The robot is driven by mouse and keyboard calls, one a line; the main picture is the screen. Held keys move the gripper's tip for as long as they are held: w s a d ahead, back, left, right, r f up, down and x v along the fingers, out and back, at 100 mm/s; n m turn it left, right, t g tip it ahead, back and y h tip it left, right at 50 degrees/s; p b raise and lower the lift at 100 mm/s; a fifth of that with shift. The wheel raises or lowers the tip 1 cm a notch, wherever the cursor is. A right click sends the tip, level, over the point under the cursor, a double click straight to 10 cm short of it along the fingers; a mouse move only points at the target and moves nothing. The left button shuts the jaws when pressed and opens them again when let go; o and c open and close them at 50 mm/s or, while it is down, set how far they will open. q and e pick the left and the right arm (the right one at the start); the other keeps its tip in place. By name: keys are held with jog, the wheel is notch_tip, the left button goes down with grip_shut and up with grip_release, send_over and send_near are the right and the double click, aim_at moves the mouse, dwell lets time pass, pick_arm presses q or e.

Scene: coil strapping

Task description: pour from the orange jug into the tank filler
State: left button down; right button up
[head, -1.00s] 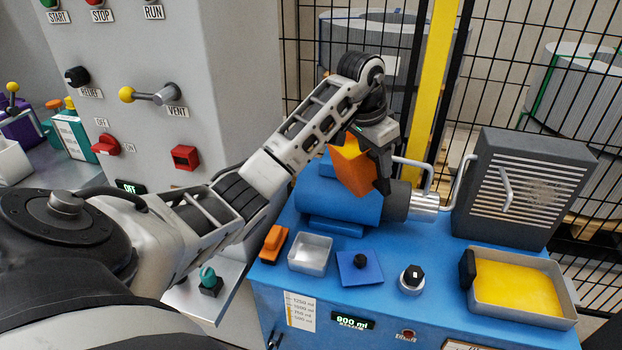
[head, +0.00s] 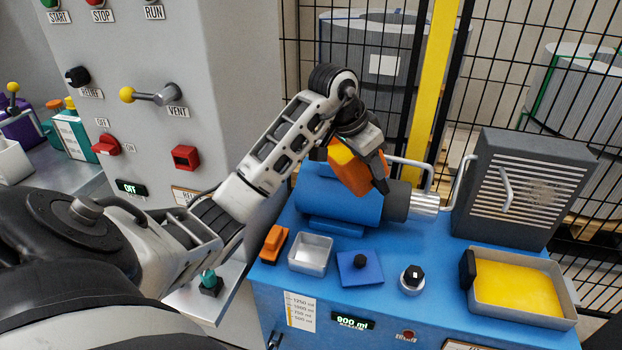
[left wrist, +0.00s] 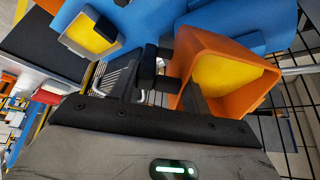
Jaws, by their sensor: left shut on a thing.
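The orange jug (head: 353,178) is in my left gripper (head: 353,163), raised above the blue tank top in front of the blue motor. It is tilted, and yellow shows in its mouth. In the left wrist view the jug (left wrist: 238,108) is large, with yellow inside and its wall beside a black finger (left wrist: 148,75). An open silver square cup (head: 311,252), which looks like the tank filler, stands on the tank below and left of the jug. The jug is apart from it. I see no stream between them. My right gripper is not in view.
A tray of yellow (head: 476,296) is at right. The motor (head: 338,198) and grey control cabinet (head: 215,90) are close to my arm.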

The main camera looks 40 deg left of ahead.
aim_at(382, 155)
pick_arm(q)
jog(key=shift+s+a+t, duration=0.3)
jog(key=shift+s+t, duration=0.65)
jog(key=shift+t, duration=0.05)
dwell(0.5)
jog(key=shift+s+a+f+t+h, duration=0.1)
jog(key=shift+s+f+t+h, duration=0.35)
jog(key=shift+t, duration=0.25)
dwell(0.7)
jog(key=shift+s+f+t+h, duration=0.1)
jog(key=shift+f+t+h, duration=0.15)
jog(key=shift+t, duration=0.45)
dwell(1.5)
